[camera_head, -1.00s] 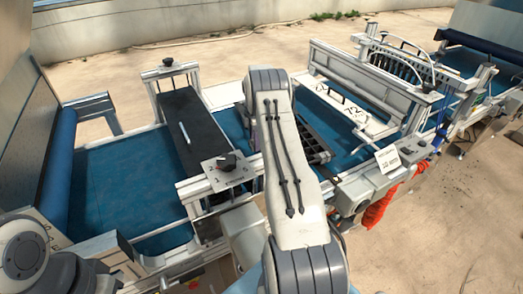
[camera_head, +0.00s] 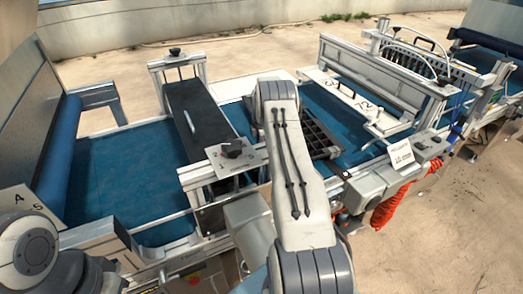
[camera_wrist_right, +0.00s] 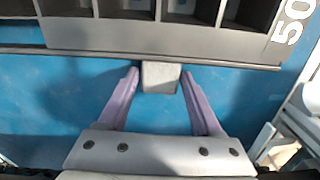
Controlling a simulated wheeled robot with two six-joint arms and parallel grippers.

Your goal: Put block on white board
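In the right wrist view a small grey block (camera_wrist_right: 160,77) sits against the edge of a dark seed tray (camera_wrist_right: 160,40), over the blue belt. My right gripper (camera_wrist_right: 158,74) is open, with its two pale purple fingers on either side of the block and a slight gap visible. In the head view my right arm hides the block and the gripper. A white board with dark markings (camera_head: 345,97) lies across the conveyor, right of my arm. My left gripper is out of view; only part of my left arm shows at the lower left.
The blue conveyor (camera_head: 115,180) runs from left to right, with a knobbed plate (camera_head: 237,158) beside my arm. A small sign (camera_head: 401,154) and orange hose (camera_head: 390,207) are at the right. A white plate marked A and 5 (camera_head: 28,203) is at the left.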

